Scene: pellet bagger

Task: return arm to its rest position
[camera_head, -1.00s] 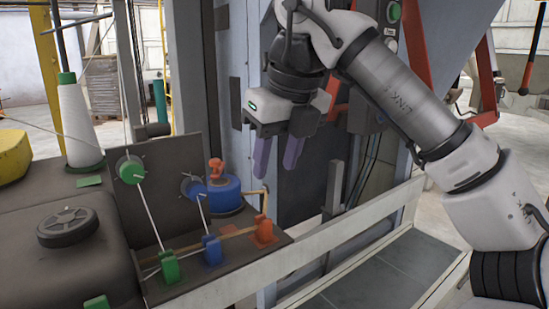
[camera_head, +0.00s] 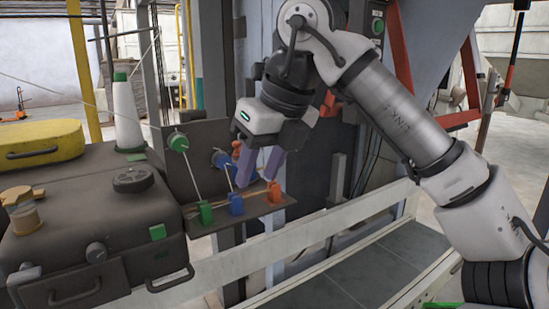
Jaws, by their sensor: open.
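My gripper (camera_head: 259,166) hangs below my bent arm in the upper middle of the head view. Its two purple fingers point down and stand apart with nothing between them. In the picture they overlap the right part of the threading plate (camera_head: 185,160), near the blue wheel and the orange block (camera_head: 274,193). I cannot tell the depth gap. The arm runs from the gripper up and then down to the right edge. The gripper partly hides the plate's right end.
The plate carries a green wheel (camera_head: 178,142), a green block (camera_head: 206,212) and a blue block (camera_head: 236,204). A dark machine housing (camera_head: 90,215) stands left, with a thread cone (camera_head: 126,118) behind it. A white rail (camera_head: 300,235) and conveyor (camera_head: 375,268) lie in front. An orange-red frame (camera_head: 400,50) stands behind the arm.

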